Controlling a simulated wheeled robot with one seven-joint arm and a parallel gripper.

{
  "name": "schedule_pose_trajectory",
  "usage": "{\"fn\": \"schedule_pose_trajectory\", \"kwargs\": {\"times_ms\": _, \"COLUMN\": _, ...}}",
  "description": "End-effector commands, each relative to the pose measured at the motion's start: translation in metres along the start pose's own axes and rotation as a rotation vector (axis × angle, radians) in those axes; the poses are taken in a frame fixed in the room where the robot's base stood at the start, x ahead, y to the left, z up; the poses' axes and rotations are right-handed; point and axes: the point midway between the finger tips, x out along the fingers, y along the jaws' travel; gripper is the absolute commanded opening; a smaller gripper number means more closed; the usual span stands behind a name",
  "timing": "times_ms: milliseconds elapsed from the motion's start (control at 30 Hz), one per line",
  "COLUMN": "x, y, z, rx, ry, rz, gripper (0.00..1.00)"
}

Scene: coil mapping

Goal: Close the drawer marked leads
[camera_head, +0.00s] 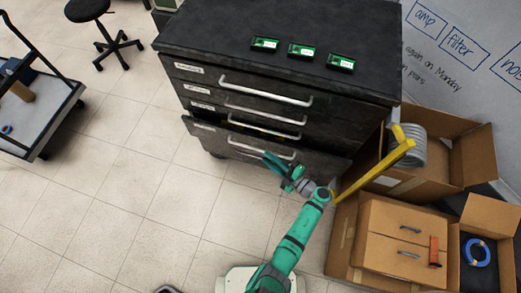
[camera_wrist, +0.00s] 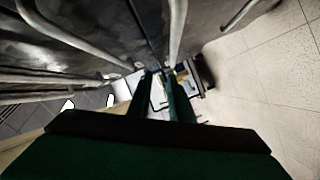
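A dark cabinet (camera_head: 290,75) has several drawers with bar handles and small white labels. The label writing is too small to read, so I cannot tell which one says leads. The lowest visible drawer (camera_head: 215,135) stands pulled out, with something yellow showing inside. My gripper (camera_head: 272,163) is in front of this drawer, close to its handle (camera_head: 262,149). The wrist view shows the two dark fingers (camera_wrist: 165,92) apart with a gap between them. A handle bar (camera_wrist: 177,35) runs close to the fingertips; I cannot tell whether they touch it.
Three green devices (camera_head: 302,51) lie on the cabinet top. Open cardboard boxes (camera_head: 465,150) and a yellow bar (camera_head: 375,165) crowd the right side. A trolley (camera_head: 45,110) and a black stool (camera_head: 90,12) stand at the left. The tiled floor between is clear.

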Motion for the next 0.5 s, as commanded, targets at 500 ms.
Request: {"fn": "schedule_pose_trajectory", "kwargs": {"times_ms": 500, "x": -0.012, "y": -0.007, "z": 0.039, "rx": 0.013, "ry": 0.036, "rz": -0.163, "gripper": 0.18}}
